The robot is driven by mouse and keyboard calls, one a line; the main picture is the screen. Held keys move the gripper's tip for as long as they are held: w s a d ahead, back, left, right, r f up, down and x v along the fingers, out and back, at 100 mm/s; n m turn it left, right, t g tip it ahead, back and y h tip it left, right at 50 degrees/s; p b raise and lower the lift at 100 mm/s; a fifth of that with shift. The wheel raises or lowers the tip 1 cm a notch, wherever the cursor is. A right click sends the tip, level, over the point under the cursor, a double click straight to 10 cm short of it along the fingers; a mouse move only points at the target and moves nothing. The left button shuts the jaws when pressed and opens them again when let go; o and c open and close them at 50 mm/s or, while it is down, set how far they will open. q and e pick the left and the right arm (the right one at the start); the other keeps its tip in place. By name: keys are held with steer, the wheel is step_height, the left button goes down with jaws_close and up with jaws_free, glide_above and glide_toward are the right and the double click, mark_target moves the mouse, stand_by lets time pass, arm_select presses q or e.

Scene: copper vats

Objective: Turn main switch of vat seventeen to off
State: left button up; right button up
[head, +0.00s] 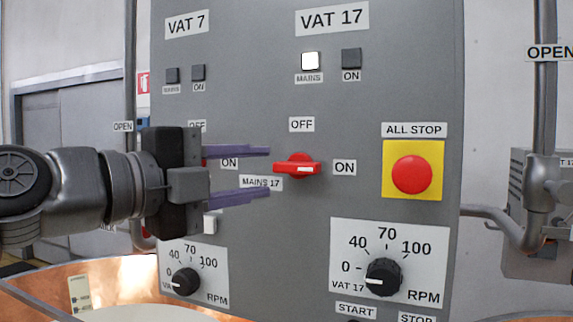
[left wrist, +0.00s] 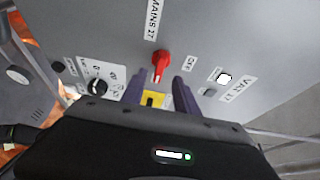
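The red main switch of vat 17 (head: 298,166) sits on the grey panel (head: 285,220), its handle lying horizontal with the white mark toward the ON label (head: 344,167). The OFF label (head: 301,124) is above it. The white MAINS lamp (head: 310,61) under the VAT 17 sign (head: 332,17) is lit. My left gripper (head: 268,171) is open and empty, its purple fingers pointing right, just left of the switch in the head view. In the left wrist view the switch (left wrist: 161,66) shows beyond and between the open fingertips. My right gripper is not in view.
A yellow plate with the red ALL STOP button (head: 412,174) is right of the switch. RPM knobs (head: 384,277) sit below. Vat 7 controls (head: 186,75) are at the left, partly behind my left gripper. A copper vat (head: 40,285) is at lower left.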

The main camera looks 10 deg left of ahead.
mark_target(288, 169)
arm_select(q)
steer(key=p+x, duration=0.2)
steer(key=x, duration=0.3)
steer(key=shift+w+r, duration=0.15)
steer(key=shift+w+d+p, duration=0.35)
steer(key=shift+w+p, duration=0.05)
steer(key=shift+w, duration=0.1)
jaws_close()
steer(key=shift+f, duration=0.2)
